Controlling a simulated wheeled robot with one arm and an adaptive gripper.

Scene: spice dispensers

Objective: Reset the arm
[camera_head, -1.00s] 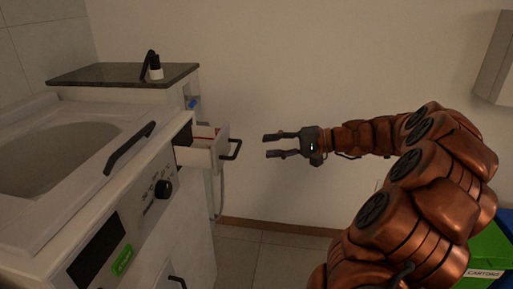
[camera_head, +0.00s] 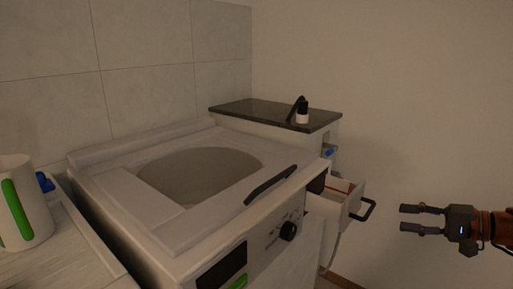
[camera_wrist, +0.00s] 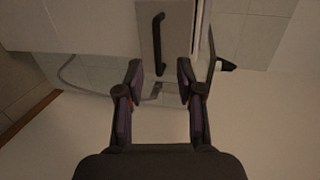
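My gripper (camera_head: 408,218) is at the right of the head view, its two fingers spread apart with nothing between them. It points left toward the open drawer (camera_head: 349,204) and stays apart from the drawer's dark handle (camera_head: 366,210). In the wrist view my gripper (camera_wrist: 157,82) also shows open and empty, with the dark handle (camera_wrist: 158,44) ahead of it. Most of my arm lies outside the head view.
A white appliance (camera_head: 215,231) with a round basin stands left of my gripper. A dark countertop (camera_head: 262,113) behind it bears a small black-and-white dispenser (camera_head: 302,115). A white container with a green stripe (camera_head: 24,205) stands at far left. Bare wall lies behind my gripper.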

